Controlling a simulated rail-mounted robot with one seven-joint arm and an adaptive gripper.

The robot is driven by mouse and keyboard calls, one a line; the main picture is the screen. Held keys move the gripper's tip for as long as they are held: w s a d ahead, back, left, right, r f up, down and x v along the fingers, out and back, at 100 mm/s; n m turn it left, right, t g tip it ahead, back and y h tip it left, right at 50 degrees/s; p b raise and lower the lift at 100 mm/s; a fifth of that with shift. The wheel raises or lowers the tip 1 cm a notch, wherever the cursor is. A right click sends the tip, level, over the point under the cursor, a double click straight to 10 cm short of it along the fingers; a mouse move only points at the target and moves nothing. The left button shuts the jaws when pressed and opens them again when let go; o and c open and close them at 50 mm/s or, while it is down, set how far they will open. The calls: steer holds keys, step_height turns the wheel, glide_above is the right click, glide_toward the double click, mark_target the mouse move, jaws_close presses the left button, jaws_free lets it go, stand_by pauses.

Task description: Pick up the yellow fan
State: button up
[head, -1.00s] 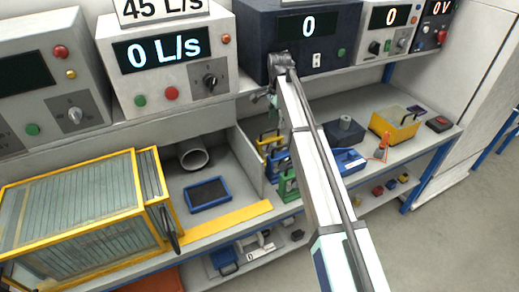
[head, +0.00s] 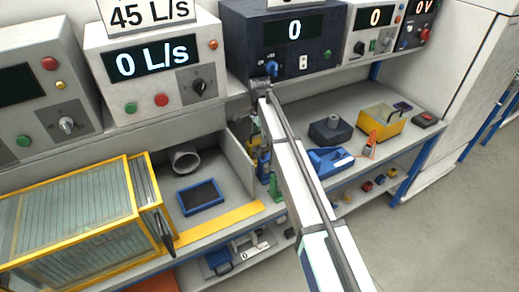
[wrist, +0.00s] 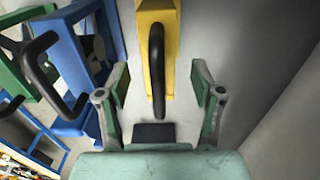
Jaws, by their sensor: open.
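The yellow fan (wrist: 171,50) shows at the top centre of the wrist view, with a black curved handle (wrist: 157,62) on the side facing me. My gripper (wrist: 160,86) is open, with one finger on each side of the handle's lower end and gaps on both sides. Nothing is held. In the head view my arm and wrist cover most of the yellow fan and hide my fingers. A blue fan (wrist: 78,55) stands left of the yellow one, and a green fan (wrist: 16,70) stands farther left.
In the head view a grey partition (head: 238,165) stands just left of the fans. A grey wall (wrist: 280,120) rises right of my gripper in the wrist view. A blue case (head: 330,162) and a yellow box (head: 380,122) sit farther right on the shelf.

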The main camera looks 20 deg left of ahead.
mark_target(260, 146)
steer(key=shift+f+p, duration=0.6)
steer(key=shift+f, duration=1.2)
jaws_close()
steer(key=shift+r, duration=0.2)
